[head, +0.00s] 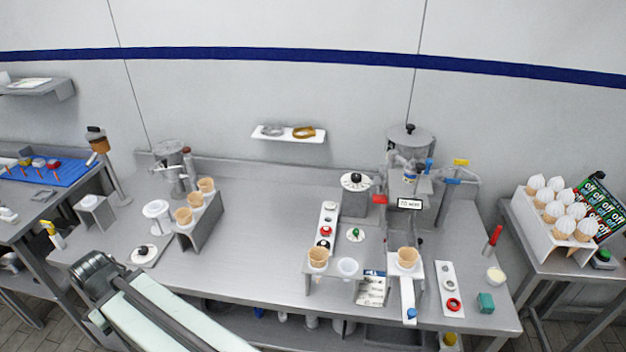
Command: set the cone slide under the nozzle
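The cone slide (408,290) is a narrow white track with a blue knob at its front end, near the front edge of the steel counter. A waffle cone (408,258) stands upright at its back end. The filling machine (410,145), with a round lidded hopper, stands behind it. A nozzle-like fitting (409,175) shows below the hopper, behind and above the cone, but its outlet is too small to make out. The cone appears in front of the nozzle, not clearly beneath it. My arm enters at the lower left; no gripper fingers are visible.
A second cone (318,257) and a white cup (348,267) sit in a holder left of the slide. A white panel with a red ring (453,304) lies to its right, then a green block (486,303). A cone rack (202,225) stands left. The counter's middle is clear.

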